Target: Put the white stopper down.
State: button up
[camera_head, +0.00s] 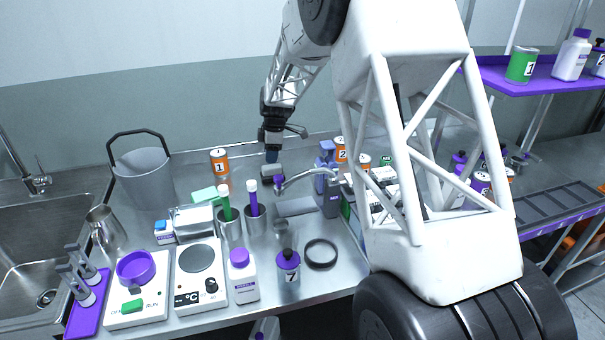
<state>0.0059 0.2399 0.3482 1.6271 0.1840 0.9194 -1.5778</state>
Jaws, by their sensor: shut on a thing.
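My gripper (271,156) points down over the back middle of the steel counter (185,325). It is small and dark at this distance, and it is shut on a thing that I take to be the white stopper. The stopper itself cannot be made out between the fingers. A grey block-like part (271,170) shows just below the fingertips, and I cannot tell whether they touch.
Below my gripper stand metal cups with a green tube (226,205) and a purple tube (253,200). An orange can (220,165) stands to the left, a grey-purple device (329,190) to the right. A black ring (321,254) and bottle 7 (288,266) stand in front.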

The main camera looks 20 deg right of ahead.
jog(key=w+d+n, duration=0.1)
jog(key=w+d, duration=0.3)
jog(key=d, duration=0.8)
jog(key=shift+w+d, duration=0.2)
jog(key=shift+w, duration=0.05)
jog(key=shift+f, duration=3.1)
jog(key=shift+f, duration=1.85)
jog(key=shift+f, duration=0.1)
jog(key=o, duration=0.9)
